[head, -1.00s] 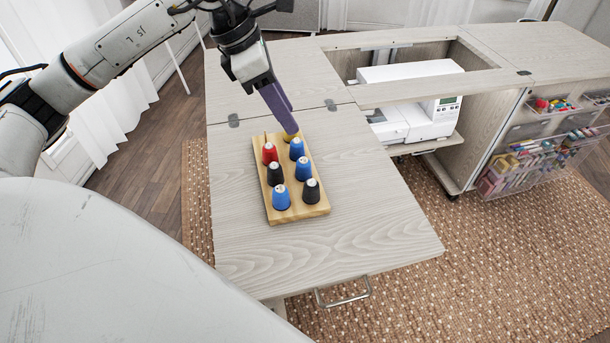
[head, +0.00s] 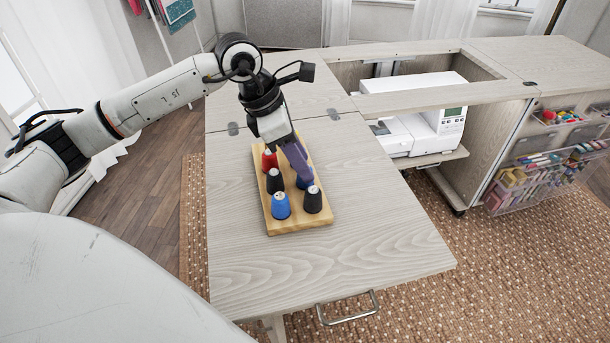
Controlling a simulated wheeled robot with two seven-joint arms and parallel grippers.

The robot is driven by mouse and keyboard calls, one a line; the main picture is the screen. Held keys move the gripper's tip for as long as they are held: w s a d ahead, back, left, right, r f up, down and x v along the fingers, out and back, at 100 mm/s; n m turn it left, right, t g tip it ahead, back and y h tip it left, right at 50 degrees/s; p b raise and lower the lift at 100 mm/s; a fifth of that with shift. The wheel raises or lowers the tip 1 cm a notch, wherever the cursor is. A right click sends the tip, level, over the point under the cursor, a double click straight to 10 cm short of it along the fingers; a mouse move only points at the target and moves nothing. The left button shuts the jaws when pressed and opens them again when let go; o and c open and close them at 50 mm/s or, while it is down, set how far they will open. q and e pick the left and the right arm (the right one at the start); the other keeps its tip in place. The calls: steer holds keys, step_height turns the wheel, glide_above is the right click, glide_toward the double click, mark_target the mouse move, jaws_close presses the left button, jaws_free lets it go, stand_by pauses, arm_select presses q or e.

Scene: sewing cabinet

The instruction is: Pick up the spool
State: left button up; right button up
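A wooden spool stand (head: 302,228) lies on the cabinet's fold-out leaf. On it stand a red spool (head: 269,161), a dark spool (head: 275,182), a blue spool (head: 281,207) at the front left and a black spool (head: 312,200) at the front right. My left gripper (head: 304,176) reaches down over the stand's right side. Its purple fingers overlap each other from here, so their opening does not show. Their tips are at or just above another blue spool (head: 304,184), mostly hidden. The back right of the stand is hidden behind the gripper. My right gripper is out of view.
The pale leaf (head: 385,240) is clear right of and in front of the stand. A white sewing machine (head: 415,115) sits in the cabinet well at the back right. Clear bins with sewing supplies (head: 535,180) hang at the far right. A metal handle (head: 348,308) is at the front edge.

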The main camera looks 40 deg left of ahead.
arm_select(q)
steer(key=x, duration=0.3)
steer(key=shift+f, duration=0.1)
steer(key=c, duration=0.8)
step_height(320, 180, up, 10)
steer(key=shift+r+p, duration=0.1)
steer(key=shift+p, duration=0.2)
